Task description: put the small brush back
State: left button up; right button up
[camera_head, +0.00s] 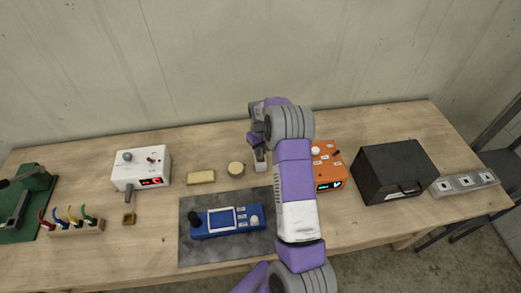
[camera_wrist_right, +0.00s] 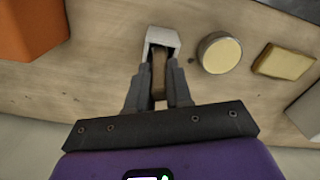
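The small brush shows as a narrow brown handle (camera_wrist_right: 159,78) in the right wrist view, its far end in the mouth of a light grey holder (camera_wrist_right: 163,36). In the head view the holder (camera_head: 260,166) stands on the table, left of the orange device. My right gripper (camera_wrist_right: 159,80) has one finger on each side of the handle, both appearing to touch it. In the head view the right gripper (camera_head: 258,143) is just above the holder, and my wrist hides most of the brush. The bristles are hidden. My left gripper is not in view.
A round tin (camera_head: 236,169) and a yellow sponge-like block (camera_head: 201,177) lie left of the holder. A blue device (camera_head: 228,222) sits on a grey mat (camera_head: 190,254) in front. An orange device (camera_head: 327,167) and black box (camera_head: 394,171) stand to the right.

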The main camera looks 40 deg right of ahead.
jog(key=o, duration=0.3)
jog(key=shift+o, duration=0.2)
notch_tip(320, 180, up, 12)
jog(key=shift+r, duration=0.15)
dwell(0.7)
